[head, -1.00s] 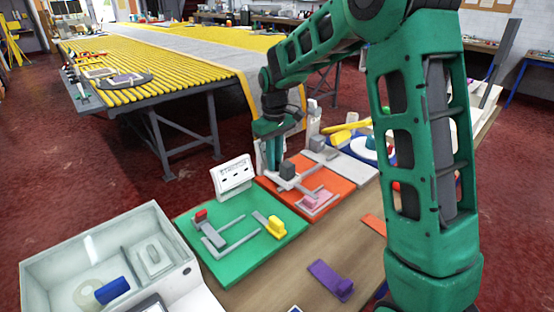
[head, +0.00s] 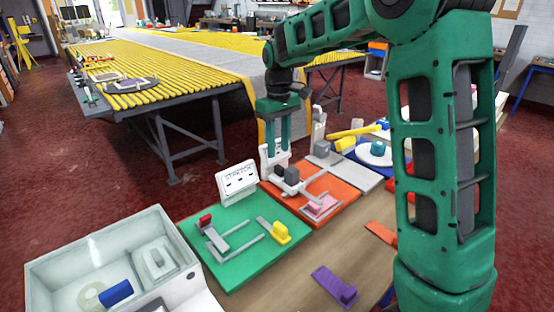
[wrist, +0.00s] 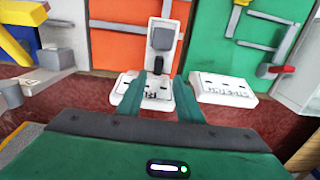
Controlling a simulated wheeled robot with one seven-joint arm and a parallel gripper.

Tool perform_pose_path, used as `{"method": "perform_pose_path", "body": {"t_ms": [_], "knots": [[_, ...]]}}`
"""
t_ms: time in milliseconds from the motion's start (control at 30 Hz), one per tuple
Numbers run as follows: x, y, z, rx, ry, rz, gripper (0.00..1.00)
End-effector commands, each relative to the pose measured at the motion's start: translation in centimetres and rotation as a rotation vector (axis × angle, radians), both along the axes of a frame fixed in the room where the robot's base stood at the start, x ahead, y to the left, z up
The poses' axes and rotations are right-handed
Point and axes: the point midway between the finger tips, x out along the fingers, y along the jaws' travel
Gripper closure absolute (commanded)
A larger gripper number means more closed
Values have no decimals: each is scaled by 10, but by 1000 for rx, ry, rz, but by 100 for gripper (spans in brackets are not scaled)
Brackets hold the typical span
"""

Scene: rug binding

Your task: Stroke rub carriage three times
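What looks like the rub carriage, a pale slide with a dark grey block (head: 291,175), sits on the orange board (head: 336,200). In the wrist view the block (wrist: 162,38) has a small black knob (wrist: 158,65) below it. My gripper (head: 278,153) is above the board's far edge, beside the carriage. In the wrist view its two green fingers are apart, with a gap between the tips (wrist: 158,97) and nothing held. A white sign (wrist: 150,92), partly hidden by the fingers, stands at that edge; its lettering cannot be fully read.
A green board (head: 240,263) with a red-knobbed lever and yellow block (head: 281,233) lies to the left, with a white STRETCH sign (head: 237,181) behind it. A pink block (head: 320,205) sits on the orange board. A white bin (head: 90,250) stands front left; a purple piece (head: 335,285) lies front centre.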

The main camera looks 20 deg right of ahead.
Motion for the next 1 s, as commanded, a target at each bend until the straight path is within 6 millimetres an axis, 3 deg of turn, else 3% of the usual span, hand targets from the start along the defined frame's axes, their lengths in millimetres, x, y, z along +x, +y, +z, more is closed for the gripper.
{"method": "perform_pose_path", "body": {"t_ms": [233,733,867,1000], "knots": [[0,0,28,0,-1,0,67],[-7,-7,34,-2,0,-19,67],[-36,-34,40,-11,-3,-103,67],[-95,-79,44,-22,-5,-260,67]]}}
